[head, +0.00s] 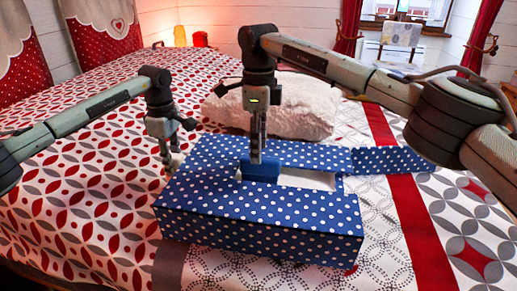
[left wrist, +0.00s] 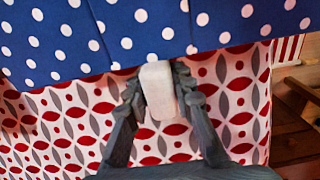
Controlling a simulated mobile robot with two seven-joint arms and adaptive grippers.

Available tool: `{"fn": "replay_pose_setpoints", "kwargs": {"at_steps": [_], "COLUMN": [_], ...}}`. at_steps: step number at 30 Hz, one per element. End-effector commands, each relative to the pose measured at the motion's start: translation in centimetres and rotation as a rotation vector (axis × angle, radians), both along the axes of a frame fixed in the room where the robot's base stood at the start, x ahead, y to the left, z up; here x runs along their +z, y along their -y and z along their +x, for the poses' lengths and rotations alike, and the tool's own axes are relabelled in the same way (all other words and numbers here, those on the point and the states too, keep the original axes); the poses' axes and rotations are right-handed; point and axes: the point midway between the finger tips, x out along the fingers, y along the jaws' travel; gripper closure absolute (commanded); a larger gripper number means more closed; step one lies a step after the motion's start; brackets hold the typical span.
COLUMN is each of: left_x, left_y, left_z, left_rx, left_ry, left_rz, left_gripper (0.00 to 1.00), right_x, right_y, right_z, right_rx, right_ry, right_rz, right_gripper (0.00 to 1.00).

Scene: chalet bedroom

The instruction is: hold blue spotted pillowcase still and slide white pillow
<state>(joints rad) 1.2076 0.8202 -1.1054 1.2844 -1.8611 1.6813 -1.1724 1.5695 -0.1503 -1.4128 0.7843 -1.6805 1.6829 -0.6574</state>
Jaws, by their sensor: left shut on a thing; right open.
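The blue spotted pillowcase (head: 262,222) lies box-shaped on the bed, with an opening in its top and a flap (head: 395,160) out to the right. A plain white surface (head: 300,178) shows in the opening; I cannot tell whether it is a pillow. A rumpled white pillow (head: 285,108) lies behind the case. My left gripper (head: 170,163) is shut on a small white tab (left wrist: 157,88) at the case's left edge. My right gripper (head: 256,158) is open, pointing down at a plain blue block (head: 259,170) by the opening. Its fingertips are partly hidden by the block.
The bed's patterned cover (head: 80,190) is clear to the left and in front of the case. Its red stripe (head: 398,190) runs to the right.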

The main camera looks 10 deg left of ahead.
Motion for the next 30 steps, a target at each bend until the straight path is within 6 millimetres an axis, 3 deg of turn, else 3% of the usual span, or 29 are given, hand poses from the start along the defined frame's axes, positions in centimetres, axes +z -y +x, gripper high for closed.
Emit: {"fn": "replay_pose_setpoints", "kwargs": {"at_steps": [2,3,9,20,30], "left_x": [0.0,0.0,0.0,0.6,7.2], "left_y": [-0.2,-0.2,-0.1,-0.1,-0.1], "left_z": [0.0,0.0,0.0,0.0,0.1], "left_rx": [0.002,0.002,0.002,0.001,0.002], "left_ry": [-0.001,-0.001,-0.001,0.001,0.004], "left_rz": [0.003,0.003,0.002,0.001,0.002], "left_gripper": [1.00,0.74,0.52,0.52,0.52], "right_x": [0.0,0.0,0.0,0.0,-0.1], "right_y": [0.0,0.0,0.0,0.0,0.0], "right_z": [0.0,0.0,0.0,0.0,0.0], "right_rx": [0.000,0.000,0.000,0.000,0.000], "right_ry": [0.000,0.000,0.000,0.000,0.000], "right_rz": [0.000,0.000,0.000,0.000,0.000], "right_gripper": [0.53,0.53,0.53,0.53,0.53]}}
